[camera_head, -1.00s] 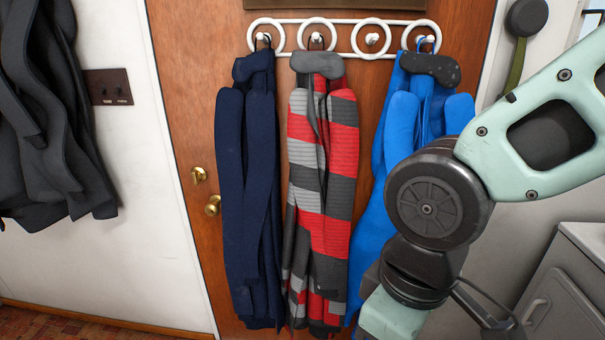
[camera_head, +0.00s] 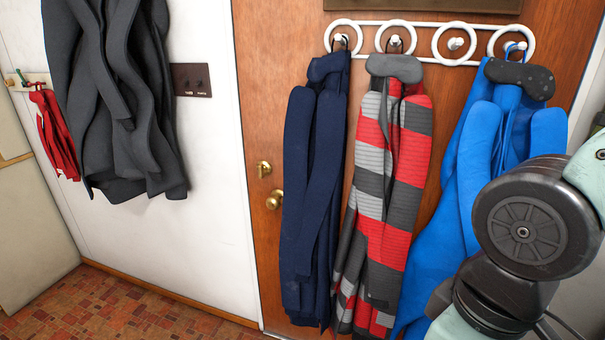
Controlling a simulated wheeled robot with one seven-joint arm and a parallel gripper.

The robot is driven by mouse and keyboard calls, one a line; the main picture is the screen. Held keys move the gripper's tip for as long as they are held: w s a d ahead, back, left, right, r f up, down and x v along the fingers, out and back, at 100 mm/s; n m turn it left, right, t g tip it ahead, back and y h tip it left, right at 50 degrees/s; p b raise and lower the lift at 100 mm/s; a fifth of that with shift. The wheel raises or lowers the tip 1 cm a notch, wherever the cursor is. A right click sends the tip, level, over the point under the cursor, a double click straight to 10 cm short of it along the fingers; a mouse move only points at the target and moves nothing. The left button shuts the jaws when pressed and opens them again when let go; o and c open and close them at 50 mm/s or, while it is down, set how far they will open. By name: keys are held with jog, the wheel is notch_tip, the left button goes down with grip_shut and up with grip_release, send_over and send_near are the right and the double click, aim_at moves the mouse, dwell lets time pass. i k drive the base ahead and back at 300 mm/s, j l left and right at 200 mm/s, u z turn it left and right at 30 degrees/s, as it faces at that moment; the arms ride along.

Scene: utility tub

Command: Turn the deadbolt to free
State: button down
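The brass deadbolt (camera_head: 264,169) sits on the left side of the brown wooden door (camera_head: 262,110). Its small turn piece shows, but it is too small to tell which way it is set. A round brass knob (camera_head: 274,200) is just below it, close to the navy coat. My arm is at the lower right, in front of the blue coat and well apart from the deadbolt. My gripper is outside the view, so its fingers and what they may hold cannot be seen.
A navy coat (camera_head: 312,190), a striped coat (camera_head: 385,200) and a blue coat (camera_head: 470,170) hang from a white rack (camera_head: 470,62) on the door. A grey coat (camera_head: 120,100) and a switch plate (camera_head: 190,80) are on the left wall. The tiled floor (camera_head: 130,305) at lower left is clear.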

aim_at(262, 169)
jog(key=i+u, duration=0.1)
jog(key=u, duration=0.35)
jog(key=i+u, duration=0.1)
jog(key=u, duration=0.35)
jog(key=i+u, duration=0.1)
jog(key=u, duration=0.75)
jog(key=i, duration=0.05)
